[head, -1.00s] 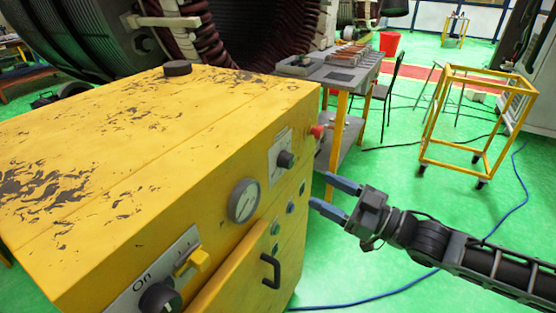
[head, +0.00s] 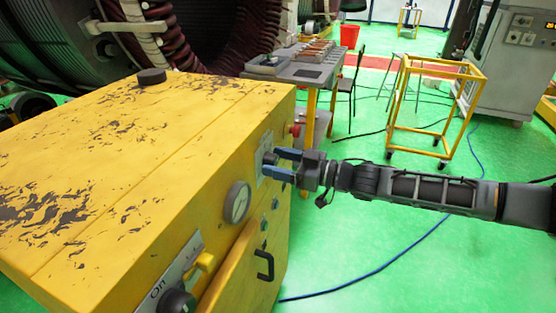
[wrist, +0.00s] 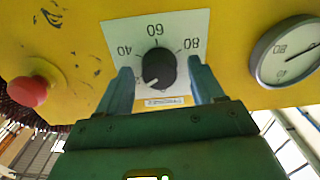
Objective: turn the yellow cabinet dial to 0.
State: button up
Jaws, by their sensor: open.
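The yellow cabinet (head: 130,165) fills the left of the head view. Its black dial (wrist: 158,68) sits on a pale scale plate (wrist: 186,28) in the wrist view, with 40, 60 and 80 readable. A white mark shows on the knob's lower left, away from those numbers; the figure there cannot be read. My gripper (head: 273,162) is open at the cabinet's front face. Its blue fingers stand on either side of the dial, with gaps visible in the wrist view. In the head view the fingers partly hide the dial and plate.
A red button (wrist: 34,90) is left of the dial in the wrist view and a round gauge (wrist: 288,50) is right. A black handle (head: 264,265) juts out lower on the cabinet. A grey worktable (head: 300,68) and yellow frame cart (head: 432,105) stand behind.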

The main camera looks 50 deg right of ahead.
jog(key=shift+w, duration=0.2)
jog(key=shift+c, duration=0.2)
jog(key=c, duration=1)
jog(key=shift+n, duration=0.4)
jog(key=n, duration=0.5)
jog(key=shift+a, duration=0.1)
jog(key=n, duration=0.6)
jog(key=shift+b, duration=0.3)
